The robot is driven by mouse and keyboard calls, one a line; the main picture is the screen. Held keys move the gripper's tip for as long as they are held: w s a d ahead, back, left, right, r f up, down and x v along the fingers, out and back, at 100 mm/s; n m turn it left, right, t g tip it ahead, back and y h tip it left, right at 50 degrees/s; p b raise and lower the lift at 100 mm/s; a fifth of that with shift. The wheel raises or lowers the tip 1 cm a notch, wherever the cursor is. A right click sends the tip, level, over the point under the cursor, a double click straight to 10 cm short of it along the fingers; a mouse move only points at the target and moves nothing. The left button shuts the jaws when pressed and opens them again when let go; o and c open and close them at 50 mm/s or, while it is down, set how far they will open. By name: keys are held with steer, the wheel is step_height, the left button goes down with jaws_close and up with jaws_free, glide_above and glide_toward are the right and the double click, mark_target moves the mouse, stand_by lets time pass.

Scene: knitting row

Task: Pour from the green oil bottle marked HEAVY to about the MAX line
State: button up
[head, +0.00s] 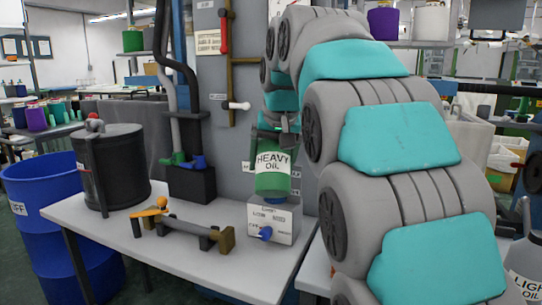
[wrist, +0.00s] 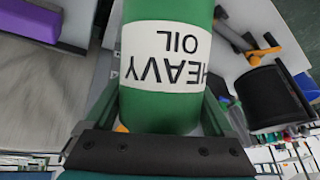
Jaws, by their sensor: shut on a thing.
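The green oil bottle (head: 275,182) has a white label reading HEAVY OIL. It looks roughly upright in the head view, just above or in front of a grey-white box (head: 286,226) on the table. My gripper (head: 276,136) is shut on the bottle near its upper part. In the wrist view the bottle (wrist: 160,105) fills the middle between the fingers of my gripper (wrist: 158,122), its label upside down. The box has small lettering and a blue knob (head: 265,233). No MAX line can be made out, and the bottle's mouth is not visible.
A black tank (head: 115,165) stands on the grey table (head: 190,260), with an orange-handled fitting (head: 155,208) in front. A blue barrel (head: 45,215) stands left. A grey LIGHT OIL bottle (head: 525,265) stands at right. A panel with pipes rises behind the box.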

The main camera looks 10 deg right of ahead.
steer(key=shift+s+r+g+p, duration=0.2)
steer(key=shift+r+g+p, duration=0.55)
steer(key=shift+p, duration=1.5)
steer(key=shift+w+r+g+y, duration=0.1)
steer(key=shift+r+g+y, duration=0.15)
steer(key=shift+g+y, duration=0.1)
steer(key=shift+r, duration=0.1)
stand_by(5.3)
